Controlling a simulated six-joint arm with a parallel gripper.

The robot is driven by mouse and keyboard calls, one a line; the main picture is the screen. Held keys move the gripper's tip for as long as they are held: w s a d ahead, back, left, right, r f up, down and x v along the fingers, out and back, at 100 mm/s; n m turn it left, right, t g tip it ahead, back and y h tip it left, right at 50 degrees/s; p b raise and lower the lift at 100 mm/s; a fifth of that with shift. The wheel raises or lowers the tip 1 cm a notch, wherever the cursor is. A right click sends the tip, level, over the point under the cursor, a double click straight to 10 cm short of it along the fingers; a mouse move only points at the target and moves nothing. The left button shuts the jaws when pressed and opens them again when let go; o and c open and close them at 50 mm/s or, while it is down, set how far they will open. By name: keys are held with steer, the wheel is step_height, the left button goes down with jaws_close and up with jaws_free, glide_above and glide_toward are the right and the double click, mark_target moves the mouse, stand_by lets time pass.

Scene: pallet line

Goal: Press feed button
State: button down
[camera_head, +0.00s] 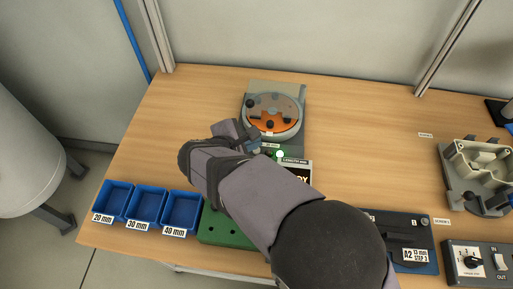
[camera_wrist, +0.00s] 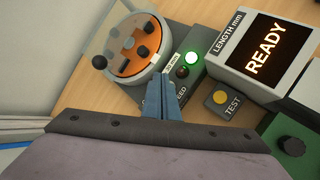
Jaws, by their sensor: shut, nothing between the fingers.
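My gripper (camera_wrist: 163,80) is shut and empty, its blue-grey fingertips pointing at the feeder's grey control panel. Beside the fingers is a label ending in "EED" (camera_wrist: 180,98), partly covered by them. The feed button itself is not clearly visible and seems hidden behind the fingers; I cannot tell whether they touch it. Just beyond the tips a green lamp (camera_wrist: 190,58) is lit, with a small dark red lamp (camera_wrist: 183,71) near it. In the head view my wrist hides most of the panel, and the lit green lamp (camera_head: 280,154) shows beside it.
The round feeder bowl (camera_wrist: 135,47) with an orange floor stands behind the panel. A display (camera_wrist: 265,50) reads READY. A yellow TEST button (camera_wrist: 220,97) is right of the fingers. Blue bins (camera_head: 148,205) stand front left; a grey fixture (camera_head: 480,172) stands right.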

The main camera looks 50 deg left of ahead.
steer(key=shift+f, duration=0.15)
stand_by(0.5)
steer(key=shift+f+b, duration=0.35)
steer(key=shift+b, duration=0.05)
steer(key=shift+f+b, duration=0.4)
steer(key=shift+f, duration=0.05)
stand_by(0.7)
steer(key=shift+r, duration=0.1)
stand_by(0.4)
steer(key=shift+r+p, duration=0.7)
steer(key=shift+r, duration=0.15)
step_height(320, 180, up, 5)
steer(key=p, duration=0.3)
steer(key=shift+p, duration=0.4)
stand_by(0.4)
